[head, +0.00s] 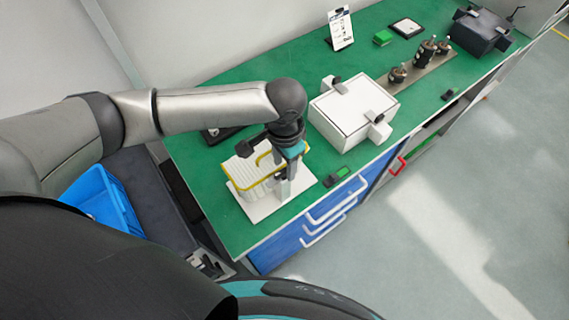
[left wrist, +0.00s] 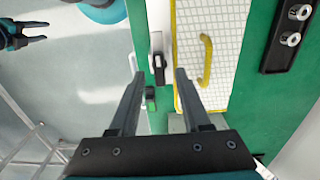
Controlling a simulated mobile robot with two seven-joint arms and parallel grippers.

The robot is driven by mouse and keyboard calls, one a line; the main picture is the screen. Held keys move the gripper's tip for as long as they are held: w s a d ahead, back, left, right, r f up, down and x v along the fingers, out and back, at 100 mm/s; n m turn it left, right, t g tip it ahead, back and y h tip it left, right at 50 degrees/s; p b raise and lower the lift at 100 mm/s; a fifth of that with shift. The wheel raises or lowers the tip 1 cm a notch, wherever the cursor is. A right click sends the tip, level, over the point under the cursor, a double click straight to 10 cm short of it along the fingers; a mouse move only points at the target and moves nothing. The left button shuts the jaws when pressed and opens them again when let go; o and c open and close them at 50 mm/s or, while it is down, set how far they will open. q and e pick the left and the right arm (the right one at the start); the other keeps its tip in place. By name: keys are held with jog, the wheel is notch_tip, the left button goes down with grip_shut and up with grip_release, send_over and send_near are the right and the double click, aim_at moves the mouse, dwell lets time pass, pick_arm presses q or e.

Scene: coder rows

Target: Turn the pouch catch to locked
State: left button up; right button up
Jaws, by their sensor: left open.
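The pouch (head: 248,172) is a pale ribbed block with yellow edging and a yellow handle, on a white base at the near end of the green bench. In the left wrist view the pouch (left wrist: 218,62) lies right of centre. Its catch (left wrist: 158,65) is a small dark piece on a pale mount at the pouch's side. I cannot read its setting. My left gripper (head: 287,173) hangs over the pouch's right side. In the wrist view the left gripper (left wrist: 159,74) is open, its fingertips on either side of the catch in the picture. My right gripper (left wrist: 46,31) is open, over the floor.
A white box (head: 345,118) with clasps stands beyond the pouch. A small black and green device (head: 338,177) lies near the bench edge. A dark plate with silver knobs (left wrist: 288,32) lies beside the pouch. A blue crate (head: 98,200) is at the left. The floor at right is clear.

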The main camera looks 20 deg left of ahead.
pick_arm(q)
jog(key=shift+f, duration=0.4)
jog(key=shift+c, duration=0.3)
grip_shut()
